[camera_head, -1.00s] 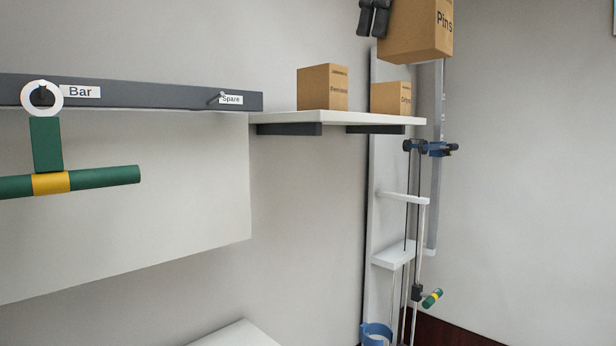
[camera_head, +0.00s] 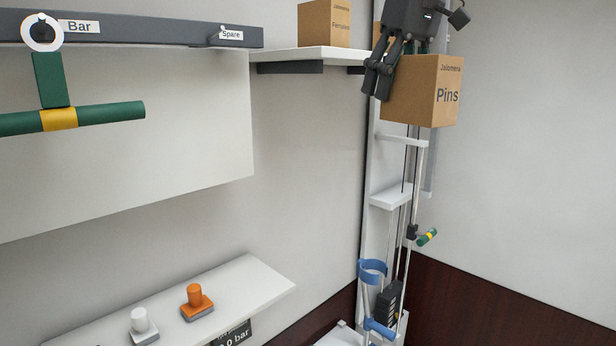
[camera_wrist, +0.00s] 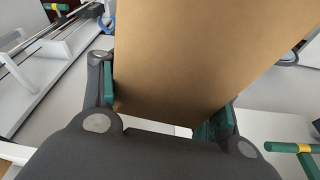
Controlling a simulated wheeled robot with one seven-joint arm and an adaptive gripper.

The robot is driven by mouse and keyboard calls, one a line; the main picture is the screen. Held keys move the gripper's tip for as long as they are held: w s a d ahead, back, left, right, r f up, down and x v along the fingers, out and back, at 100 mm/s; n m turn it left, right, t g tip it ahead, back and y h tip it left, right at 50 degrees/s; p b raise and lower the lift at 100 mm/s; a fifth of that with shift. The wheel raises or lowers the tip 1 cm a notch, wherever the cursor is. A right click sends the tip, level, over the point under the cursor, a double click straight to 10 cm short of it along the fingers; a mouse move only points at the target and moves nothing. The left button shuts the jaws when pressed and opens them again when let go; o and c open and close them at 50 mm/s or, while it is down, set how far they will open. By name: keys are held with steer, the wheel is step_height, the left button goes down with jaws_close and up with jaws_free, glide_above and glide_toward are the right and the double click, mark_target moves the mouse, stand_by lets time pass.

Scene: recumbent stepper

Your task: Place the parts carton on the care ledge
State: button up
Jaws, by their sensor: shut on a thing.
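The brown carton labelled "Pins" (camera_head: 422,92) hangs in the air, roughly upright, at the right of the upper shelf in the head view. My gripper (camera_head: 377,82) is shut on its left side. In the wrist view the carton (camera_wrist: 195,55) fills the space between the two green-padded fingers. A lower white ledge (camera_head: 255,285) on the wall holds an orange-topped block (camera_head: 196,302) and a white-topped block (camera_head: 143,325). No label naming a care ledge is readable.
The upper shelf (camera_head: 290,54) bears another carton (camera_head: 325,24); my gripper mostly hides a second one. A rail (camera_head: 150,30) with a hanging green bar (camera_head: 100,114) is at the left. The stepper's upright and a blue-cuffed crutch (camera_head: 372,270) stand below the held carton.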

steer(key=s+d+f+m, duration=0.1)
steer(key=s+f+m, duration=0.1)
steer(key=f, duration=2.2)
steer(key=s+d+f+m+h, duration=0.1)
steer(key=s+f+m, duration=0.1)
steer(key=f, duration=2.2)
steer(key=s+d+f+m, duration=0.1)
steer(key=f+m, duration=0.1)
steer(key=f, duration=2.2)
steer(key=shift+s+d+f+m+t+h, duration=0.4)
step_height(320, 180, down, 14)
steer(key=b, duration=1.4)
steer(key=shift+r, duration=0.1)
steer(key=shift+a, duration=0.1)
